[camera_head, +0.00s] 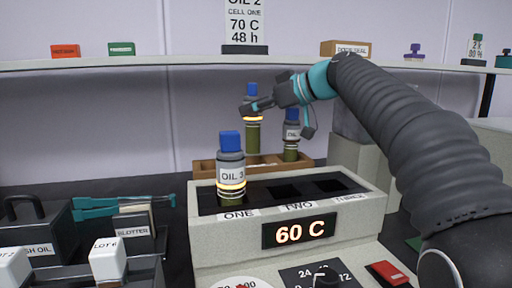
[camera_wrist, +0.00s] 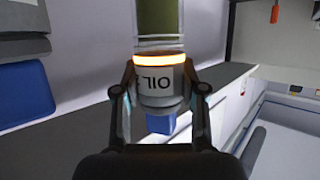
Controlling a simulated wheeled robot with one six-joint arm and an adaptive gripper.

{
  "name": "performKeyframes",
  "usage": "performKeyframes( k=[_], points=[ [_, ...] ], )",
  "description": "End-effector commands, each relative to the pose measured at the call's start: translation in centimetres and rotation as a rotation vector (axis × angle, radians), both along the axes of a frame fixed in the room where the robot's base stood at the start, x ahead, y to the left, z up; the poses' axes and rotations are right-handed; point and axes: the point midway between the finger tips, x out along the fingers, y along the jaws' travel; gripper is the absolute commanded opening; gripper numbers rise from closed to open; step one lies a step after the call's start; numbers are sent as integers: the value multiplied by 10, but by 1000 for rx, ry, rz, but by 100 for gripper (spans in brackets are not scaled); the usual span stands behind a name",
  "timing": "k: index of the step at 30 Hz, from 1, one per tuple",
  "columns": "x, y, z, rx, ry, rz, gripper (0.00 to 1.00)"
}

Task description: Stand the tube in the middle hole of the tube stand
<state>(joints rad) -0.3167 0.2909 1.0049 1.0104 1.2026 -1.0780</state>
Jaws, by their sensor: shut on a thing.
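My gripper (camera_head: 256,106) is shut on a tube (camera_head: 253,140) with a blue cap, dark green oil and a glowing orange band. In the wrist view the tube (camera_wrist: 158,70) sits between both fingers, its label reading "OIL". The head view shows it upright over the middle of the brown wooden tube stand (camera_head: 205,169). Its lower end is close to the stand; I cannot tell whether it is in the hole, which is hidden. Another blue-capped tube (camera_head: 291,134) stands at the stand's right end.
In front of the stand is a heater block (camera_head: 360,204) showing 60 C. The OIL 3 tube (camera_head: 231,172) stands in its hole ONE; holes TWO and THREE look empty. A shelf (camera_head: 160,65) runs above. Dark trays (camera_head: 75,250) lie at the left.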

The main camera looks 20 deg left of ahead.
Motion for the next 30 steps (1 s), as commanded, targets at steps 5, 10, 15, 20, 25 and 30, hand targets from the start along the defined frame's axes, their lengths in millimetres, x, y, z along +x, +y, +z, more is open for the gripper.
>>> performKeyframes(
  k=[5, 10, 15, 20, 25, 30],
  points=[
    [0, 0, -17, 1, 0, -2, 0],
    [0, -2, -38, 0, 1, -5, 0],
    [1, -2, -57, 1, 0, -5, 0],
    [1, -2, -59, 2, -2, -6, 0],
    [1, -2, -60, 1, -1, -5, 0],
    [1, -2, -62, 0, 0, -5, 52]
  ],
)
